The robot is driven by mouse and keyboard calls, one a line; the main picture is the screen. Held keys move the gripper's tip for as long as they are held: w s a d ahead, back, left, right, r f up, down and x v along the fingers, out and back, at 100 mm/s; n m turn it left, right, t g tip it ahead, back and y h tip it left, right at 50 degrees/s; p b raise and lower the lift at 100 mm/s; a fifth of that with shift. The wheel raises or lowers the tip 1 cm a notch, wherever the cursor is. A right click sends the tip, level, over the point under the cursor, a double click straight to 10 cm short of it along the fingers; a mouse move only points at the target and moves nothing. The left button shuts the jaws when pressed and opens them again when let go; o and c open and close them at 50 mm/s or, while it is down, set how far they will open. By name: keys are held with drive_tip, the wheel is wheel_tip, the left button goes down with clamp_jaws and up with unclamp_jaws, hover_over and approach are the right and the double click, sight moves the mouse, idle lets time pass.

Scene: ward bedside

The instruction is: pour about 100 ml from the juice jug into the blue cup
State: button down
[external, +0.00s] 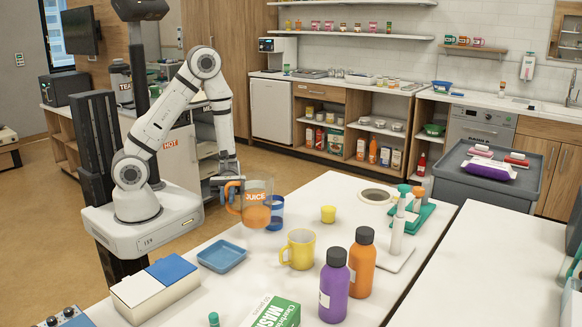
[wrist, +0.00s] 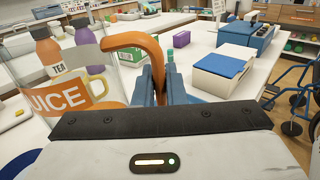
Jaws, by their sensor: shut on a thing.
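The clear juice jug (external: 257,188) has an orange label, an orange handle and orange juice low inside. It looks about upright, near the table's left edge. My gripper (external: 230,186) is shut on its handle. In the wrist view my gripper's blue fingers (wrist: 165,88) hold the orange handle (wrist: 138,42), with the jug (wrist: 60,92) at the left. The blue cup (external: 276,213) stands on the white table just right of the jug, which partly hides it. I cannot tell the gap between them.
A blue-lidded box (external: 155,288) stands at the near left.

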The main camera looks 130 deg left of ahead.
drive_tip(key=s+f+m+g+h+b, duration=0.1)
drive_tip(key=s+f+b, duration=0.1)
drive_tip(key=s, duration=0.5)
drive_tip(key=s+a+f+g+b, duration=0.1)
drive_tip(key=s+f+b, duration=0.1)
drive_tip(key=s, duration=0.5)
drive_tip(key=shift+f+m+h+b, duration=0.3)
drive_tip(key=shift+m+h+b, duration=0.1)
drive_tip(key=shift+a+r, duration=0.1)
